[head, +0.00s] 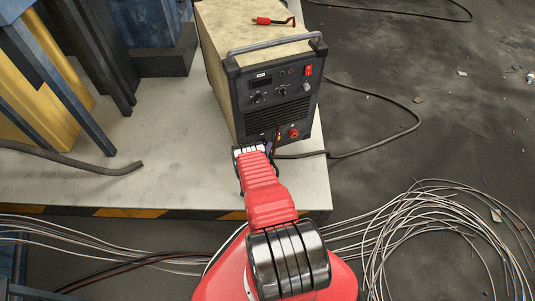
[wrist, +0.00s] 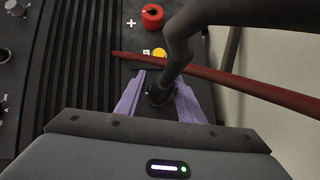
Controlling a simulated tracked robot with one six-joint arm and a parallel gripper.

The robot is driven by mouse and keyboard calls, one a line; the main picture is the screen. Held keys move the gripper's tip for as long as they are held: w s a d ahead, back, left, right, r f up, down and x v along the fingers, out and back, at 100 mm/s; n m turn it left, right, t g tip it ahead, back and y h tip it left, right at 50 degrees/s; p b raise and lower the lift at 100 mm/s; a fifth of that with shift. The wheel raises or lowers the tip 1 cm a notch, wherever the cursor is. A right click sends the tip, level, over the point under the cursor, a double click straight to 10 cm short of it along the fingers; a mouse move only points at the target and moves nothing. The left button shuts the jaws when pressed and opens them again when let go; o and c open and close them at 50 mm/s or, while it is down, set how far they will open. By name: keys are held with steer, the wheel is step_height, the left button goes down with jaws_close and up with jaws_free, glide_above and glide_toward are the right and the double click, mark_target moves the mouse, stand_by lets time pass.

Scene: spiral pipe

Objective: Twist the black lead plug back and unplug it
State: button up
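The black lead plug (wrist: 158,97) sits low on the front of the welding machine (head: 272,95). Its thick black cable (wrist: 180,45) bends up from it in the wrist view. My gripper (head: 268,148) reaches to the lower front of the machine. In the wrist view, the purple fingers of my gripper (wrist: 159,95) stand one on each side of the plug. Whether they press on it is not clear, since dark parts fill the space between them. The socket behind the plug is hidden.
A red socket (wrist: 152,17) marked plus and a yellow part (wrist: 160,53) are near the plug. A dark red cable (wrist: 225,79) crosses close beyond the fingers. A red-handled lead (head: 272,21) lies on top of the machine. Coiled cables (head: 440,240) lie on the floor right.

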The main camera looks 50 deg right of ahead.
steer(key=m+y, duration=0.2)
steer(key=shift+y, duration=0.3)
steer(key=m+y, duration=0.3)
steer(key=shift+t, duration=0.3)
steer(key=shift+m+t+y, duration=0.4)
steer(key=shift+m+y, duration=0.5)
steer(key=shift+y, duration=0.3)
steer(key=shift+f+m+t+y, duration=0.1)
steer(key=shift+m+t+y, duration=0.7)
steer(key=shift+y, duration=0.5)
steer(key=shift+a, duration=0.1)
steer(key=shift+c, duration=0.4)
steer(key=c, duration=0.7)
jaws_close()
